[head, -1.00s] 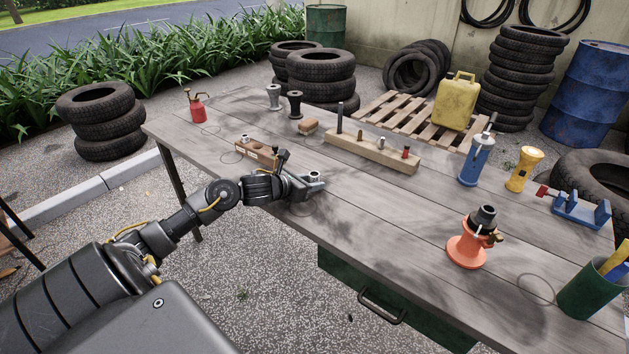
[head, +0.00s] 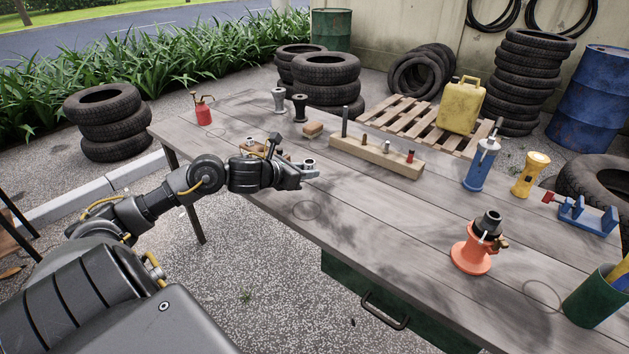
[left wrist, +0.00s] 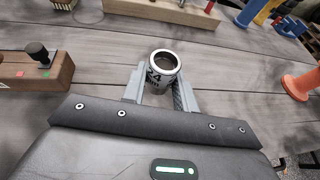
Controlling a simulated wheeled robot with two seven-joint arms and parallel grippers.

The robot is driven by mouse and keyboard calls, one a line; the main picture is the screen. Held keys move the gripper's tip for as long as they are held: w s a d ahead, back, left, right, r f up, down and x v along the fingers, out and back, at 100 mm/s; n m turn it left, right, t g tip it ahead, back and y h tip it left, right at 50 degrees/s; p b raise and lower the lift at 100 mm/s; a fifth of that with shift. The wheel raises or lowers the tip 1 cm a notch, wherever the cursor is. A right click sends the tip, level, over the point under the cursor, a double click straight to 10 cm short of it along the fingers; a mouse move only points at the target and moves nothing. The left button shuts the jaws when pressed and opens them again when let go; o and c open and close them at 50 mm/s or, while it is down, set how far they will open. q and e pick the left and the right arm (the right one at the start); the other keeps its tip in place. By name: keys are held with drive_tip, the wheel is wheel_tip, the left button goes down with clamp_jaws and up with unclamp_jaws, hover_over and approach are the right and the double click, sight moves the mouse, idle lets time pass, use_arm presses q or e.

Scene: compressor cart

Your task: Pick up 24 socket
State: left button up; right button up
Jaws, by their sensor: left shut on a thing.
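The 24 socket (left wrist: 162,73) is a silver cylinder with dark marking that reads "24" or similar on its side. In the left wrist view it stands upright between the two fingers of my left gripper (left wrist: 161,92), which is shut on it. In the head view my left gripper (head: 308,172) holds the socket (head: 309,163) over the table, beyond the table's near edge. My right gripper is not in view.
A small wooden block with a dark-knobbed part (left wrist: 38,68) lies left of the gripper. A long wooden socket rail (head: 375,157) is behind it.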

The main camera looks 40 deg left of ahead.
use_arm(q)
drive_tip(key=r+v, duration=0.1)
drive_tip(key=v, duration=1.1)
drive_tip(key=shift+w+a+r+p, duration=0.15)
drive_tip(key=shift+a+r+p, duration=0.15)
drive_tip(key=shift+r+p, duration=0.1)
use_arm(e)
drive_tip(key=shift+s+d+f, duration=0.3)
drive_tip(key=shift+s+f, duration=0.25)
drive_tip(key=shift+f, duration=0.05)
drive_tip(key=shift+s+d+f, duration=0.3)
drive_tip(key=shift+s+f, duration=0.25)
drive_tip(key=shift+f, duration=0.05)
